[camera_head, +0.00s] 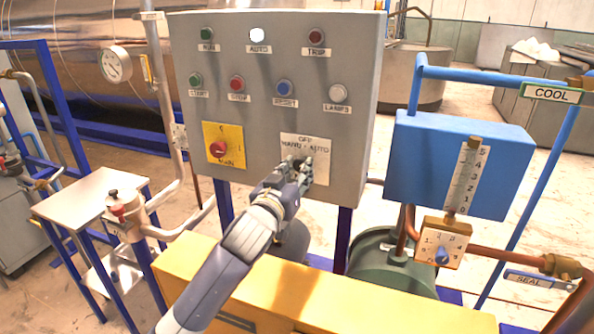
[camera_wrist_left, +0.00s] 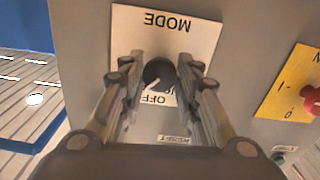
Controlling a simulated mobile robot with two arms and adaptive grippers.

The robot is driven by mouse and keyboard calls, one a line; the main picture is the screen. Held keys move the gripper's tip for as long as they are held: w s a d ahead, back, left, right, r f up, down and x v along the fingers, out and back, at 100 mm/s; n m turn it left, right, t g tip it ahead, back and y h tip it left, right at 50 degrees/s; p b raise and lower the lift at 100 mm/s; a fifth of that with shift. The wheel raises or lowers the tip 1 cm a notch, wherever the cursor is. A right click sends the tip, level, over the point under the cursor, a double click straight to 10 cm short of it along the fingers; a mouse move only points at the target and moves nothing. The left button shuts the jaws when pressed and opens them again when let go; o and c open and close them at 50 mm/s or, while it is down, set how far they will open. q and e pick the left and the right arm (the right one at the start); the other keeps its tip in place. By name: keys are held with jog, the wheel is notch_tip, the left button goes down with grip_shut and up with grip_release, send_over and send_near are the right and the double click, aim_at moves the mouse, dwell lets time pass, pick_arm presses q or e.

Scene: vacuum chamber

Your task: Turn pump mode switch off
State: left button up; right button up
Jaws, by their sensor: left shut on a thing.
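The pump mode switch is a dark round knob (camera_wrist_left: 158,74) on a white plate (camera_head: 318,147) marked OFF, MANU and AUTO, low on the right of the grey control panel (camera_head: 270,120). In the left wrist view the plate shows upside down, with MODE and OFF readable. A pale pointer line on the knob slants toward the OFF lettering. My left gripper (camera_head: 300,168) is at the switch, its two fingers shut on the knob from both sides. In the head view the gripper hides the knob. My right gripper is not in view.
A yellow plate with a red main switch (camera_head: 218,149) is left of the mode plate. Several lamps and buttons, such as a blue button (camera_head: 285,87), sit above. A blue box (camera_head: 455,165) with a scale stands at right. A yellow beam (camera_head: 320,300) runs below.

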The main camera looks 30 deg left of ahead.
pick_arm(q)
jog(key=n+p, duration=0.1)
jog(key=n, duration=0.3)
jog(key=shift+r, duration=0.1)
jog(key=shift+n+p, duration=1.15)
jog(key=shift+n, duration=0.85)
jog(key=o, duration=1.1)
jog(key=v, duration=1.2)
jog(key=shift+d, duration=0.1)
